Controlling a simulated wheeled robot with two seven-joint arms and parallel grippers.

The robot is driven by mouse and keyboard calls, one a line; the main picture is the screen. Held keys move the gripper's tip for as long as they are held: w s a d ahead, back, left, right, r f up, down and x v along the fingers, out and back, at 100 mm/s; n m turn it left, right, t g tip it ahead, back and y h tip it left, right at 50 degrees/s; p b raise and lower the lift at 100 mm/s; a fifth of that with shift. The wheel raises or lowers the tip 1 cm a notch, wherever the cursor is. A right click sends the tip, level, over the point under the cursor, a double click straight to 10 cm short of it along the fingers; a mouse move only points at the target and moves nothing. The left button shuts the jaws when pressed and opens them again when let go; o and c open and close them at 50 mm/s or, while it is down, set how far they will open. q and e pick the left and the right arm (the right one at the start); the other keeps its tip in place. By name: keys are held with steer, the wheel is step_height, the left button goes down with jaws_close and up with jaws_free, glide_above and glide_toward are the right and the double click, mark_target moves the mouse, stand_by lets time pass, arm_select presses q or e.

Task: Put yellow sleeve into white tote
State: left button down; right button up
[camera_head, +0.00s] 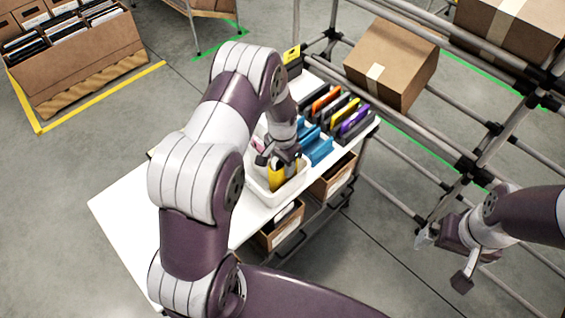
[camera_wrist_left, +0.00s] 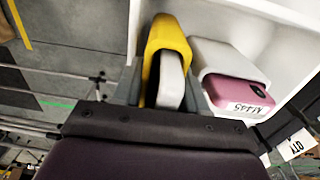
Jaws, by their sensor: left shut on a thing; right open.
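My left gripper (camera_head: 277,158) is shut on the yellow sleeve (camera_head: 276,178) at the white tote (camera_head: 268,204). In the head view the sleeve hangs within the tote's outline, near its front end; I cannot tell whether it touches the bottom. The left wrist view shows the yellow sleeve (camera_wrist_left: 168,36) between my fingers, beside the tote's white inner wall (camera_wrist_left: 235,22). A pink phone-like item in a white sleeve (camera_wrist_left: 238,88) lies next to it. My right gripper (camera_head: 443,261) is open and empty, away from the table at the right.
The tote stands on a white table (camera_head: 130,208). Blue holders (camera_head: 318,148) and a rack of coloured sleeves (camera_head: 343,112) are behind it. Cartons (camera_head: 280,226) sit on the shelf below. A pipe rack with a tilted carton (camera_head: 392,62) stands at the right.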

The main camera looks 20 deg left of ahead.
arm_select(q)
steer(key=shift+f, duration=0.1)
steer(key=shift+f+b, duration=0.4)
steer(key=shift+f, duration=0.15)
steer(key=c, duration=0.9)
jaws_free()
steer(key=shift+r, duration=0.1)
step_height(320, 180, up, 13)
steer(key=shift+s+r, duration=0.15)
steer(key=s+d+r+n, duration=0.1)
steer(key=s, duration=0.4)
steer(key=s+d+r+n+t, duration=0.1)
steer(key=s, duration=0.4)
steer(key=s+d+r+n, duration=0.2)
steer(key=s, duration=0.4)
